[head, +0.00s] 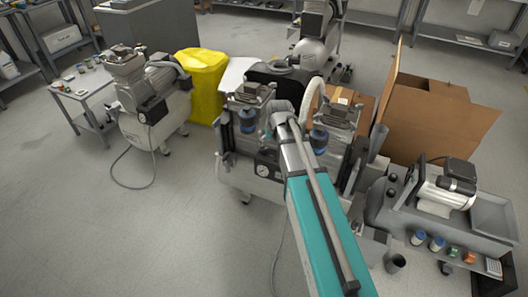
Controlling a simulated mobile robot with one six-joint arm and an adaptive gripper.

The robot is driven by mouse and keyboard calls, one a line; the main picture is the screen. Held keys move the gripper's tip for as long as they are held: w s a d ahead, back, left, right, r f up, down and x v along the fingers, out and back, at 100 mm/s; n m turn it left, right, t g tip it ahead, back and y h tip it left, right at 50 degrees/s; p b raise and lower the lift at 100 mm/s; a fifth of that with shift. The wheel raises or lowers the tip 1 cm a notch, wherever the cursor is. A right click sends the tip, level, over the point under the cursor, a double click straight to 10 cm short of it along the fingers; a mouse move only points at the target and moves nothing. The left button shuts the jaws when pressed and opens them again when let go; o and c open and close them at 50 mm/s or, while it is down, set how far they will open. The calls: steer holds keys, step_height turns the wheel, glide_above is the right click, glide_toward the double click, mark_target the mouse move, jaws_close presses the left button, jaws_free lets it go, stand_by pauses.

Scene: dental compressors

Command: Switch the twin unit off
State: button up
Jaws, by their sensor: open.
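The twin unit (258,168) stands in the middle of the head view, with two motor heads on top, blue-and-black cylinders, a pale hose and a round gauge (263,170) on its front. My teal arm reaches up from the bottom edge across the unit's front and right part. Its grey wrist end is over the middle of the unit, between the two motor heads. My gripper's fingers cannot be made out there, and contact with the unit cannot be seen. No switch can be clearly picked out; my arm hides part of the unit.
Another compressor (314,50) stands behind. Cardboard boxes (430,115) are at right. The floor at front left is clear.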

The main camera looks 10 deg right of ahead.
mark_target(264, 149)
steer(key=shift+t, duration=0.5)
steer(key=w, duration=0.4)
steer(key=shift+w+d+f, duration=0.1)
steer(key=shift+w+d, duration=0.05)
steer(key=shift+w, duration=0.25)
steer(key=shift+f+b, duration=0.15)
steer(key=shift+b, duration=0.2)
steer(key=b+x, duration=1.2)
steer(key=x, duration=0.1)
steer(key=shift+f, duration=0.3)
